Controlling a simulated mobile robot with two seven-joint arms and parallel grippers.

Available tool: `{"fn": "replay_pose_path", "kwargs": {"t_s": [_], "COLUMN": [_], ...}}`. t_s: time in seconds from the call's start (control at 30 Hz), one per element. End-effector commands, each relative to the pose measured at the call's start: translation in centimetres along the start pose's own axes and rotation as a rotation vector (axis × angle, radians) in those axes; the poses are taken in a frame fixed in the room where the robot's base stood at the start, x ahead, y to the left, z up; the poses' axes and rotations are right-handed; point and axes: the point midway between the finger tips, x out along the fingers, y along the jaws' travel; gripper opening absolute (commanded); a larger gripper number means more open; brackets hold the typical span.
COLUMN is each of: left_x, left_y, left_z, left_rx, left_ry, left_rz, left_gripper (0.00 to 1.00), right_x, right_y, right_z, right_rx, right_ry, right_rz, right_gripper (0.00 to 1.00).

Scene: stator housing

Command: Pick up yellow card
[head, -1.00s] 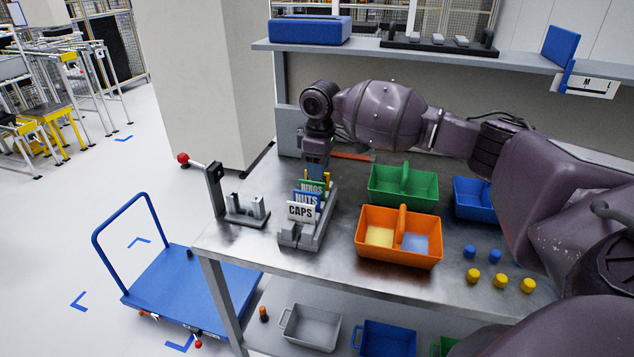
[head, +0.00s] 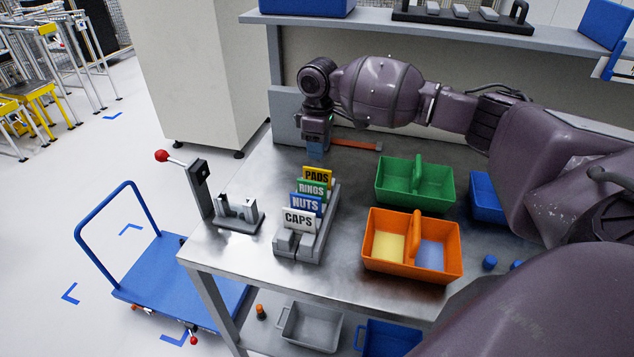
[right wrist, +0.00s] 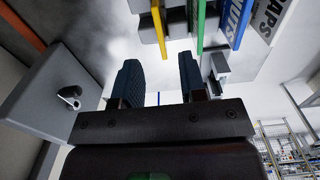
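The yellow card (head: 317,175), marked PADS, stands upright at the back of a row of cards in a grey holder (head: 322,228). In front of it stand the green RINGS card (head: 312,189), the blue NUTS card (head: 306,204) and the white CAPS card (head: 299,220). My right gripper (head: 317,150) is just behind the yellow card, apart from it. In the right wrist view my right gripper (right wrist: 158,78) is open and empty. There the yellow card (right wrist: 158,22) shows edge-on beyond the fingertips. My left gripper is out of view.
An orange bin (head: 412,269) and a green bin (head: 450,190) stand right of the holder. A grey fixture (head: 238,214) and a red-knobbed lever (head: 162,156) are on the left. An orange-red bar (head: 355,145) lies behind. Bare tabletop (head: 345,200) lies between holder and bins.

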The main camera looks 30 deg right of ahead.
Motion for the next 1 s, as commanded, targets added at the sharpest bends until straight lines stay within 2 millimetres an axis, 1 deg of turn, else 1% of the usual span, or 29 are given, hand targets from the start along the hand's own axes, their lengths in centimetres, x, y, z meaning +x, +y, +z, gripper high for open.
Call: {"fn": "replay_pose_path", "kwargs": {"t_s": [0.03,0.1,0.2,0.37,0.47,0.7,0.8,0.97,1.0], "left_x": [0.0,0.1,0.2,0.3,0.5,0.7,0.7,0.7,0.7], "left_y": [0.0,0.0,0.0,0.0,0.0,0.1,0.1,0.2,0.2], "left_z": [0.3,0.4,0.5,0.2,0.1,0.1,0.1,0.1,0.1], "left_rx": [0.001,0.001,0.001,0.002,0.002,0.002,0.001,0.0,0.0], "left_ry": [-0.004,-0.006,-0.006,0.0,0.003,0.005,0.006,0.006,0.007], "left_rz": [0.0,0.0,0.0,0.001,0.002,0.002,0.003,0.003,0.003], "left_gripper": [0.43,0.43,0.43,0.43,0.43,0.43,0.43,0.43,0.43], "right_x": [1.0,2.0,3.0,3.7,4.7,7.9,8.5,8.4,8.4], "right_y": [0.0,0.0,0.0,0.0,-0.1,-0.1,-0.1,-0.1,-0.1], "right_z": [0.1,0.0,0.0,-0.1,-0.1,-0.2,-0.2,-0.2,-0.2], "right_rx": [0.0,0.001,0.001,0.0,0.0,-0.001,-0.001,-0.001,-0.001], "right_ry": [-0.003,-0.002,-0.001,0.0,-0.001,-0.002,-0.002,-0.001,-0.001], "right_rz": [-0.002,-0.003,-0.002,-0.001,-0.002,-0.002,-0.001,-0.001,-0.001], "right_gripper": [0.38,0.38,0.38,0.38,0.38,0.38,0.38,0.38,0.37]}}
